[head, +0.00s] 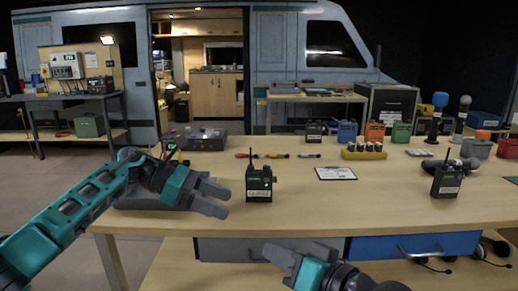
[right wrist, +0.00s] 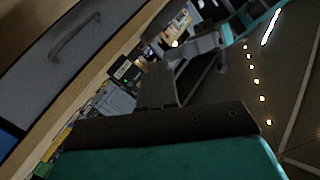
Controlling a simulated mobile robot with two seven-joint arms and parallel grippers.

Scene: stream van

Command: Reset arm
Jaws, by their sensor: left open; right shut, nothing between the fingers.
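My left gripper (head: 222,200) is over the left part of the wooden table, its fingers apart with nothing between them. It is left of a black walkie-talkie (head: 259,184) that stands upright, with a visible gap between them. My right gripper (head: 283,252) is low at the table's front edge, in front of the drawers, shut and empty. Its fingers also show in the right wrist view (right wrist: 156,86), pointing away from the camera, with the tilted table edge beside them.
The wooden table (head: 400,205) carries a second walkie-talkie (head: 446,181), a clipboard (head: 335,173), a yellow battery holder (head: 363,154) and microphones (head: 437,117). A grey drawer (head: 270,249) and a blue drawer (head: 412,246) are under it. Headsets hang at the right. The front middle tabletop is clear.

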